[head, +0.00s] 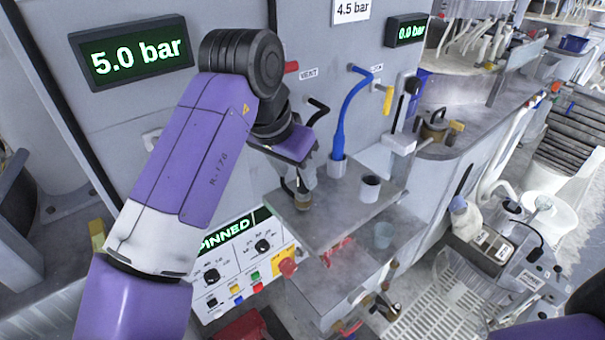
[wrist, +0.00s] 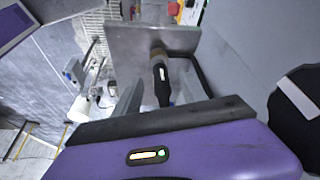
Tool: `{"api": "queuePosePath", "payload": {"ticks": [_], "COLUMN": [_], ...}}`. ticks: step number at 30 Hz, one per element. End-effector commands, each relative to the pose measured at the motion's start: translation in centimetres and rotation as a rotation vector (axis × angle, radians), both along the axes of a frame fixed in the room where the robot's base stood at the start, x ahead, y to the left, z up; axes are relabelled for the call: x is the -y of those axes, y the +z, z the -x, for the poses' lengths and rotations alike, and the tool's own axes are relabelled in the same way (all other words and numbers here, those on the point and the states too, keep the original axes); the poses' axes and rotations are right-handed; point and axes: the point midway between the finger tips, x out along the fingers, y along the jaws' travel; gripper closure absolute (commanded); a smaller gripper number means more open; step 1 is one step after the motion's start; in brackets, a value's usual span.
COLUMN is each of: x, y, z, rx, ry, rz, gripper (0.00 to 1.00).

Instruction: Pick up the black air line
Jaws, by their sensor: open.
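The black air line (head: 318,108) leaves the grey panel beside the VENT label in the head view, then passes behind my arm. In the wrist view the black line (wrist: 203,72) curves at the right of a grey shelf, and a black end piece with a tan tip (wrist: 161,82) stands out from the shelf. My gripper (head: 306,184) points down over the grey shelf (head: 335,228). In the wrist view my gripper (wrist: 158,96) is open, with the black end piece between its fingers. I cannot tell whether they touch it.
A blue hose (head: 345,112) runs from the panel into a light holder to the right of my gripper. A dark-mouthed cup (head: 370,187) stands on the shelf. A control box (head: 243,262) reading "PINNED" with a red button is below left. The panel wall is close behind my arm.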

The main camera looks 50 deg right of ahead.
Motion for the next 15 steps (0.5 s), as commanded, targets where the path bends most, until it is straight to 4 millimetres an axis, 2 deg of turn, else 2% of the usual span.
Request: {"api": "queuePosePath", "payload": {"ticks": [3,8,15], "x": [1.5,2.2,3.3], "y": [0.1,-0.1,-2.9], "z": [-0.1,-0.1,-0.1], "rx": [0.0,0.0,-0.003], "ry": [-0.001,0.001,0.001], "rz": [-0.001,0.0,-0.001], "gripper": [0.51,0.51,0.51]}}
